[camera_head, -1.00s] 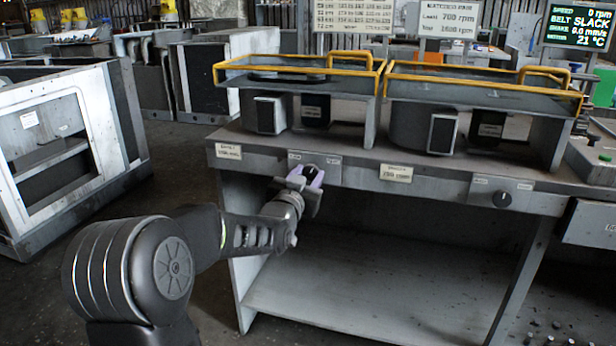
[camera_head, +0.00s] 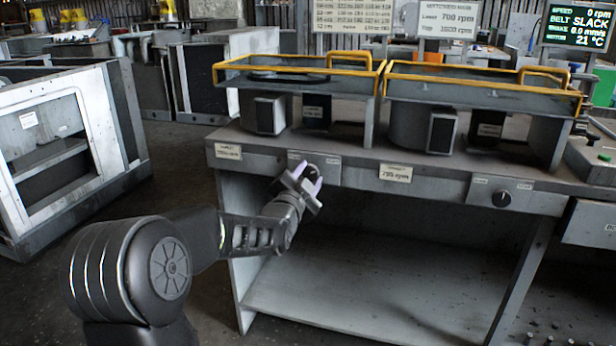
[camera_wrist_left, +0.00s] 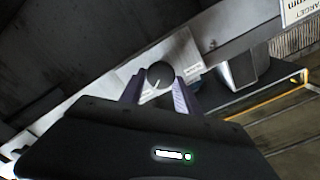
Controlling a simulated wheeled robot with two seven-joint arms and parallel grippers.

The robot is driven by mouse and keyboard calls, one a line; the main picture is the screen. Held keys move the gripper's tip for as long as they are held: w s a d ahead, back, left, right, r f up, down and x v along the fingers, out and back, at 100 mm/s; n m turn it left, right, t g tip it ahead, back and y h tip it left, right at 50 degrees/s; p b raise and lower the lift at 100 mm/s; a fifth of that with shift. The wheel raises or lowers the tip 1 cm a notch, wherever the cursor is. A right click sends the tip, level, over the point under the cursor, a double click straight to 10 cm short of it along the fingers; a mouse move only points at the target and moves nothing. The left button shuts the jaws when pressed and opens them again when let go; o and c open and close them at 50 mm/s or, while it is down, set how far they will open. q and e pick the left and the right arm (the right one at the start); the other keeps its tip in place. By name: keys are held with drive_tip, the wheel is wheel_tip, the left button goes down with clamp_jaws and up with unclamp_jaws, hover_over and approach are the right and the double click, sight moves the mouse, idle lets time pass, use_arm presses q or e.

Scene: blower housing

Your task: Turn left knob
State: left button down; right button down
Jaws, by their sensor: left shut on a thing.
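The left knob (camera_wrist_left: 159,74) is a round black dial with a pale pointer line on a light plate, seen in the left wrist view. The purple fingers of my left gripper (camera_wrist_left: 157,90) stand on either side of it, shut on the knob. In the head view my left gripper (camera_head: 308,173) is at the left control plate on the front edge of the bench (camera_head: 345,168), tilted, and mostly hides the knob. My right gripper is in neither view.
A second black knob (camera_head: 501,198) sits farther right on the same bench front. Yellow-railed trays (camera_head: 300,68) stand above the bench top. A display (camera_head: 578,27) at top right reads "BELT SLACK" and 0 rpm. The lower shelf (camera_head: 350,300) is bare.

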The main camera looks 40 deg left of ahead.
use_arm(q)
drive_tip(key=m, duration=0.5)
drive_tip(key=shift+f, duration=0.1)
idle(0.3)
drive_tip(key=c, duration=0.9)
unclamp_jaws()
drive_tip(key=p+v, duration=0.1)
drive_tip(key=v, duration=0.7)
drive_tip(key=shift+w+p, duration=0.1)
drive_tip(key=shift+p, duration=0.25)
